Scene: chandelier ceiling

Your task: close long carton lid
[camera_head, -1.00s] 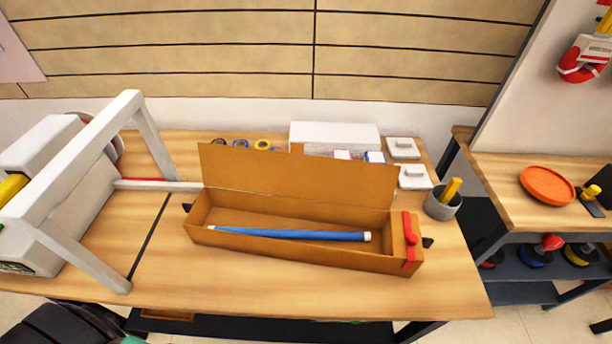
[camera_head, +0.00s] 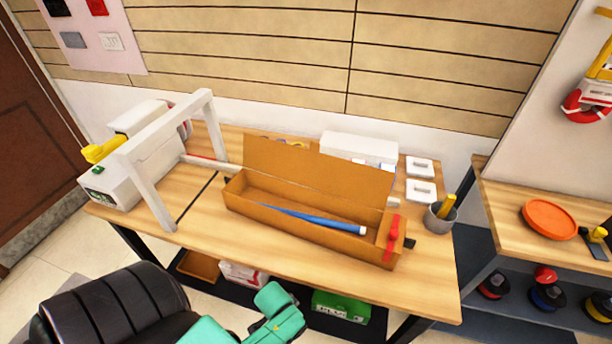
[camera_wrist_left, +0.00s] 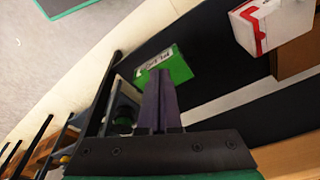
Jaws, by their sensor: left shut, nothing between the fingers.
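The long brown carton (camera_head: 310,231) stands on the wooden table. Its lid (camera_head: 318,174) is raised along the back edge, so the carton is open. A blue rod with pale ends (camera_head: 318,220) lies inside. A red band (camera_head: 392,237) is on the carton's right end. My left gripper (camera_wrist_left: 158,78) shows in the left wrist view with its dark fingers together and empty, in front of the table's lower shelf. In the head view, a teal part of my arm is low in front of the table, well away from the carton; no fingers show there. My right gripper is out of view.
A white frame machine (camera_head: 150,160) stands on the table's left. A white box (camera_head: 358,147) and tape rolls are behind the lid. A grey cup (camera_head: 439,217) is beside the carton's right end. A green box (camera_head: 341,306) sits on the lower shelf. The table's front strip is clear.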

